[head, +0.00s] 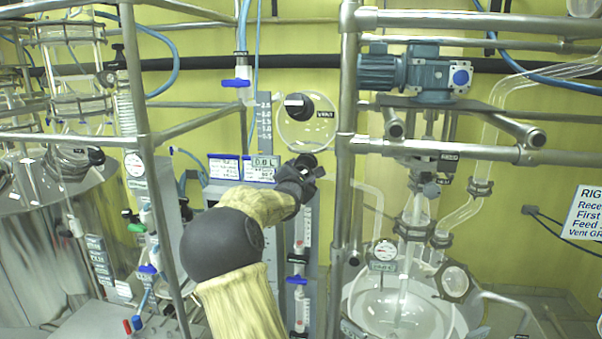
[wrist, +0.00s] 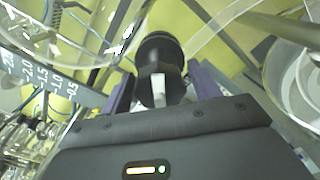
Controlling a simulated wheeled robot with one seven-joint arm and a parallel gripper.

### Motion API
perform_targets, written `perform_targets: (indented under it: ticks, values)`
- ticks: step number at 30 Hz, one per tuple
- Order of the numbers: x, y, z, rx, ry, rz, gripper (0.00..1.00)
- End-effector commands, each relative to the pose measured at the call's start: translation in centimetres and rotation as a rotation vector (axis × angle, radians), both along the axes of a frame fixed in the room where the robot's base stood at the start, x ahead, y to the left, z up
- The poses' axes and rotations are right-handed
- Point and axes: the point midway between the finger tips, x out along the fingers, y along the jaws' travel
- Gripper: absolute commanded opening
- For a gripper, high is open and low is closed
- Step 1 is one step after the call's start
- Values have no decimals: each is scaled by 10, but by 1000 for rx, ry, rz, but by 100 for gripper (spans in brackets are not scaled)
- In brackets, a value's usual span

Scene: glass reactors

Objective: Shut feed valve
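My gripper (head: 306,176) is at the middle of the head view, just below the round glass vessel (head: 318,133) and in front of the dosing column. In the wrist view a black knob with a white pointer (wrist: 158,88) stands between the two purple fingers of my gripper (wrist: 162,92). The fingers are apart, one on each side of the knob; I cannot tell whether they touch it. No label marking this knob as the feed valve can be read. A separate black knob labelled VENT (head: 298,106) sits on the vessel, its white pointer roughly level.
A blue-handled valve (head: 237,82) hangs at upper left, and another (head: 297,280) is on the tube below my gripper. Metal frame posts (head: 346,190) stand close on the right. A stirred glass reactor (head: 405,300) with a blue motor (head: 415,75) is beyond them.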

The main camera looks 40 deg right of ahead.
Motion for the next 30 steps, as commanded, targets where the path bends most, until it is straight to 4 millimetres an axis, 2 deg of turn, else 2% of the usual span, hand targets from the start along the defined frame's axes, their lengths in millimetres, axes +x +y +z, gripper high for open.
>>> perform_targets:
  ticks: [1, 5, 6, 19, 30]
  values:
    - [0, 0, 0, 0, 0, 0, 51]
    - [0, 0, 0, 0, 0, 0, 26]
    - [0, 0, 0, 0, 0, 0, 22]
    - [0, 0, -1, 39, -47, 0, 22]
    - [0, 0, -3, 195, -232, 0, 22]
